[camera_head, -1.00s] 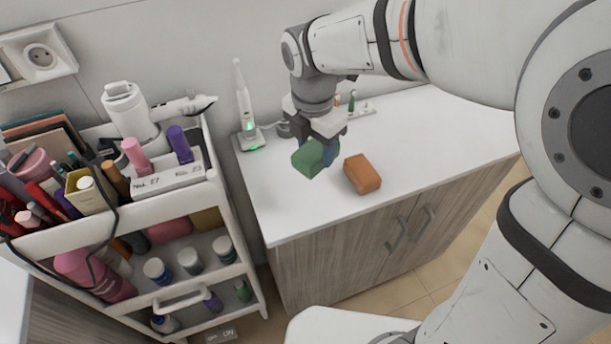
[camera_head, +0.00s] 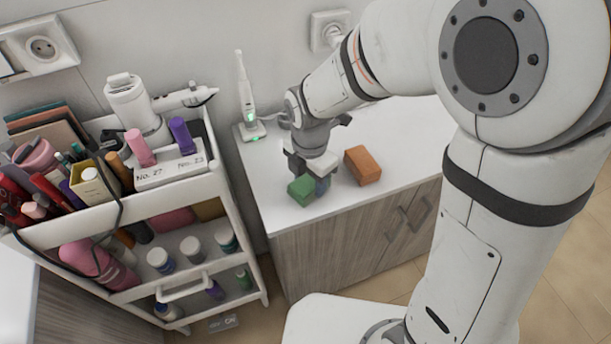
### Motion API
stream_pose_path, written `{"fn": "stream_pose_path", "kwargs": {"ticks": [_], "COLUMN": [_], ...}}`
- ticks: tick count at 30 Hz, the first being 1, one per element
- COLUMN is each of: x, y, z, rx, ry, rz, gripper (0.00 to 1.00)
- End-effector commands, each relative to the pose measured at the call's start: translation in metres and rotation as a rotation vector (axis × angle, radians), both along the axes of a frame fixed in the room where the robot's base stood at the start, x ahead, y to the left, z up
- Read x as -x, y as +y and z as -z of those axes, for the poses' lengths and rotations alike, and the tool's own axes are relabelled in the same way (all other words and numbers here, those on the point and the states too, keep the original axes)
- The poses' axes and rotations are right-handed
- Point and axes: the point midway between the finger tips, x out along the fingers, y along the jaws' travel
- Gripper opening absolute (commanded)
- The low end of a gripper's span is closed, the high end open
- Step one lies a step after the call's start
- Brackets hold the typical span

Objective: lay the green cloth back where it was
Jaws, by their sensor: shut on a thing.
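The green cloth (camera_head: 301,191) is a small folded block over the white counter top, near its front left edge. My gripper (camera_head: 316,180) points down and is shut on the green cloth, covering its right and back part. I cannot tell whether the cloth touches the counter. An orange-brown block, like a second folded cloth (camera_head: 362,166), lies on the counter to the right of my gripper, apart from it.
An electric toothbrush on its charger (camera_head: 246,105) stands at the counter's back left. A white cart (camera_head: 150,213) loaded with cosmetics and a hair dryer (camera_head: 133,108) stands left of the counter.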

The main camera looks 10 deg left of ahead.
Motion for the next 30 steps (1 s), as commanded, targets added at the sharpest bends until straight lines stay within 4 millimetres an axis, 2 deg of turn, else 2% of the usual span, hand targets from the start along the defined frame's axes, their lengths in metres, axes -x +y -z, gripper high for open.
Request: {"fn": "stream_pose_path", "kwargs": {"ticks": [2,3,10,20,23,30], "x": [0.000,0.000,0.000,-0.001,-0.001,-0.001], "y": [0.000,0.000,0.000,0.000,0.000,0.000], "z": [0.000,0.000,0.000,-0.006,-0.019,-0.070], "rx": [0.000,0.000,0.000,-0.001,-0.002,-0.004], "ry": [0.000,0.000,0.000,-0.001,-0.004,-0.005], "rz": [0.000,0.000,0.001,0.001,0.001,0.001], "gripper": [0.32,0.53,0.72,0.72,0.72,0.72]}}
